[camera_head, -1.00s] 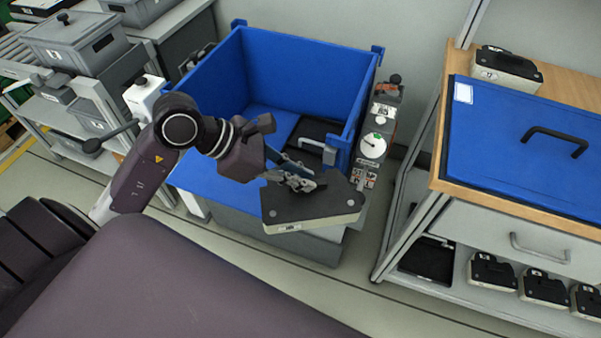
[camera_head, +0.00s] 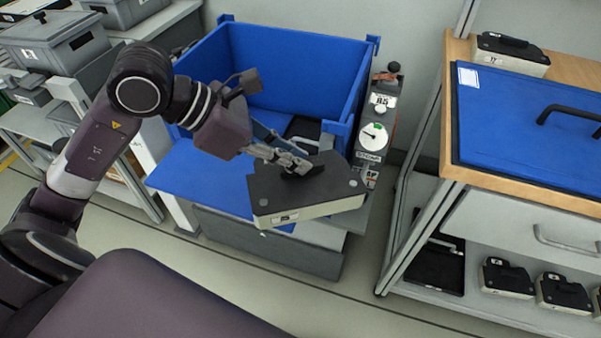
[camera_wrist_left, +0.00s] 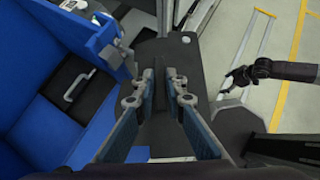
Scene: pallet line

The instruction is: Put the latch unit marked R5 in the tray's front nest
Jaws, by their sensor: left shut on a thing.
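A latch unit (camera_head: 318,198) with a black top and cream base hangs from my left gripper (camera_head: 290,163). The gripper is shut on its black top handle. The small mark on its front side is too small to read. The unit is in front of the blue crate (camera_head: 300,55), above its lowered front flap and right front corner. Inside the crate lies a dark tray (camera_head: 303,128), mostly hidden by my gripper and the crate wall; it also shows with a grey handle in the left wrist view (camera_wrist_left: 62,70). Its nests are not visible. My right gripper (camera_wrist_left: 232,84) shows small in that view.
A control post (camera_head: 373,136) with a dial and a card that seems to read R5 stands right of the crate. Further right is a bench with a blue lid (camera_head: 530,120); several latch units (camera_head: 507,278) sit on its lower shelf. Grey bins (camera_head: 48,45) stand left.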

